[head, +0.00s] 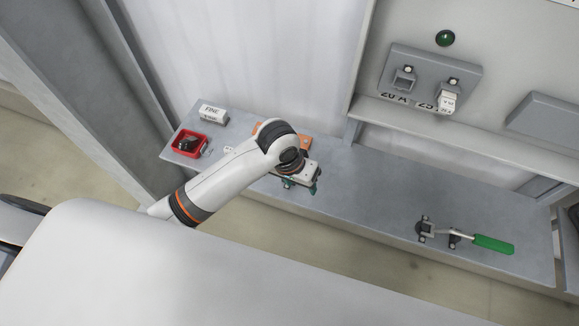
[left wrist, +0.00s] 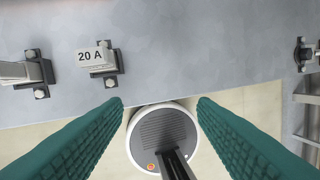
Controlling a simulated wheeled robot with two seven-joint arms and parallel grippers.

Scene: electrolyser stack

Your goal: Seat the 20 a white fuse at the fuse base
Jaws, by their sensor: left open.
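The white 20 A fuse (left wrist: 90,56), with its label readable, sits in a black holder with bolts on the grey shelf, at upper left in the left wrist view. In the head view I cannot make it out; my left arm covers part of the shelf there. My left gripper (head: 301,186) is over the shelf's front edge; its teal fingers are apart with nothing between them, and the fuse is beyond the left finger. The fuse base (head: 470,72) is a grey plate on the upright panel. Its left holder (head: 404,79) looks empty; its right one holds a white block (head: 448,100). My right gripper is not seen.
A second white block (left wrist: 16,72) sits in a holder left of the fuse. On the shelf (head: 370,205) are a red bin (head: 185,143), a white labelled box (head: 212,113) and a green-handled clamp (head: 492,244). A green lamp (head: 445,38) is above the base.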

